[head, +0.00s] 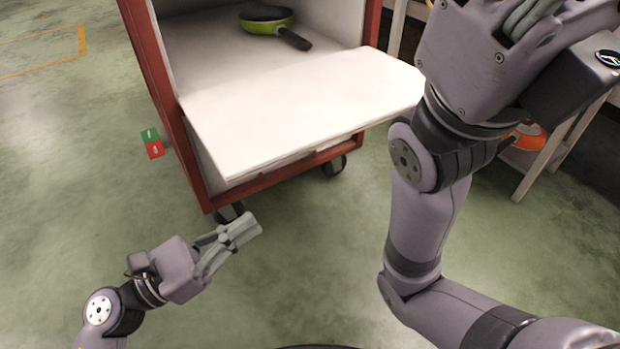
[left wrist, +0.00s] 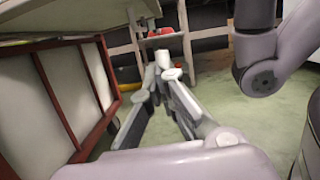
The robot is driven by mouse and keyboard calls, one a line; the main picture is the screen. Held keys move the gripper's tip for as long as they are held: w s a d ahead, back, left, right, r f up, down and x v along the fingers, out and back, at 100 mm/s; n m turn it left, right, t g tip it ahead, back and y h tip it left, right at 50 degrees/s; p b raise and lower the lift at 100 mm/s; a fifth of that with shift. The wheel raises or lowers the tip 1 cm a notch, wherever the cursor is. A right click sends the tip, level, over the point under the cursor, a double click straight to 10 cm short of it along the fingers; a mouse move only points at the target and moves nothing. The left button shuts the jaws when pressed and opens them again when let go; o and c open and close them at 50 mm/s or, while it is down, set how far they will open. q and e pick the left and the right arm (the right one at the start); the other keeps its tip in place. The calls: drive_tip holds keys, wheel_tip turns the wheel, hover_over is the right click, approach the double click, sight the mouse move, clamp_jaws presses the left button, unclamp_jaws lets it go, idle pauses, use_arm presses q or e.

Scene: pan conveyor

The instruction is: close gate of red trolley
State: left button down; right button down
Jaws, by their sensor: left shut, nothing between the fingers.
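The red trolley (head: 165,100) stands ahead, with a red frame and white inner walls. Its gate (head: 300,110) is a white panel folded down, sticking out roughly level towards me. My left gripper (head: 250,228) is shut and empty, low in front of the trolley and below the gate's near left corner, apart from it. In the left wrist view its fingers (left wrist: 163,68) point ahead, with the trolley's red frame (left wrist: 58,95) on the left. My right gripper (head: 528,12) is raised at the upper right, its fingers partly cut off by the picture's edge.
A green pan (head: 265,20) with a black handle lies inside the trolley. A pale wooden stand (head: 548,165) with an orange-red item (head: 525,135) is at the right, partly behind my right arm.

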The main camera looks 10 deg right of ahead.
use_arm(q)
drive_tip(key=w+d+r+p, duration=0.3)
drive_tip(key=d+r, duration=0.3)
drive_tip(key=d, duration=0.2)
drive_tip(key=shift+w+d+r+p, duration=0.25)
drive_tip(key=shift+d+p, duration=0.15)
drive_tip(key=shift+p, duration=0.35)
